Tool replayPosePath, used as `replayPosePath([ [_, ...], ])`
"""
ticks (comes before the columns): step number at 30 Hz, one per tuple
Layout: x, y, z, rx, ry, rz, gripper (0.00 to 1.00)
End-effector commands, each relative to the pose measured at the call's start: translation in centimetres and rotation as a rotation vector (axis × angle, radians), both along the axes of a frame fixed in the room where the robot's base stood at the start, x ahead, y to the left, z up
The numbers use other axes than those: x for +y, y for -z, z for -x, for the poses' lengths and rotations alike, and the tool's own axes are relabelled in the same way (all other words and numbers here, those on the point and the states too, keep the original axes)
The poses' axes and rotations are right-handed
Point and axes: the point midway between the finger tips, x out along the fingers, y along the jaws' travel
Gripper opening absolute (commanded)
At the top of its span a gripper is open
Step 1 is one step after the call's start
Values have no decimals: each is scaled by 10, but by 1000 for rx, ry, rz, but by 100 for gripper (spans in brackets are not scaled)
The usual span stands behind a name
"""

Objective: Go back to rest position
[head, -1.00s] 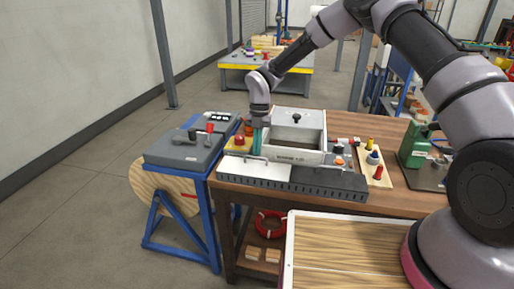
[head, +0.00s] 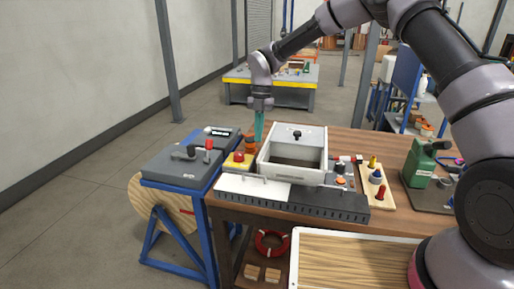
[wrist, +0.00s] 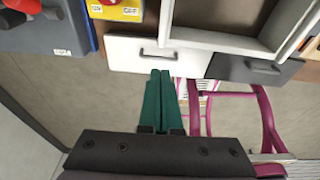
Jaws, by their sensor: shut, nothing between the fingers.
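My gripper (head: 259,132) hangs from my raised arm, its teal fingers pointing down. In the head view it appears above and behind the yellow block with the red button (head: 239,160), left of the open grey box (head: 310,174). In the wrist view its two green fingers (wrist: 160,78) lie together with nothing between them. They point toward the white front panel with a handle (wrist: 140,56), and a gap seems to lie between them.
A grey panel with levers (head: 186,162) stands on a blue frame at left. A peg board (head: 376,186) and a green pump (head: 420,162) sit on the wooden bench (head: 345,148) at right. A magenta frame (wrist: 235,97) shows below the panels in the wrist view.

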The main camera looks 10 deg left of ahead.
Motion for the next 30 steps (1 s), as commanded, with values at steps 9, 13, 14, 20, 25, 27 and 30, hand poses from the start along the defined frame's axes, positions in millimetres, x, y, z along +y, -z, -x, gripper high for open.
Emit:
replayPosePath([
  [9,-14,-35,-13,-24,84,19,0],
  [13,-45,-76,-14,-79,299,60,0],
  [14,-54,-87,-13,-93,367,69,0],
  [20,-123,-157,0,-181,855,104,0],
  [25,-181,-209,23,-229,1297,84,0],
  [27,-205,-228,36,-237,1485,61,0],
  [30,-238,-252,57,-234,1756,14,0],
])
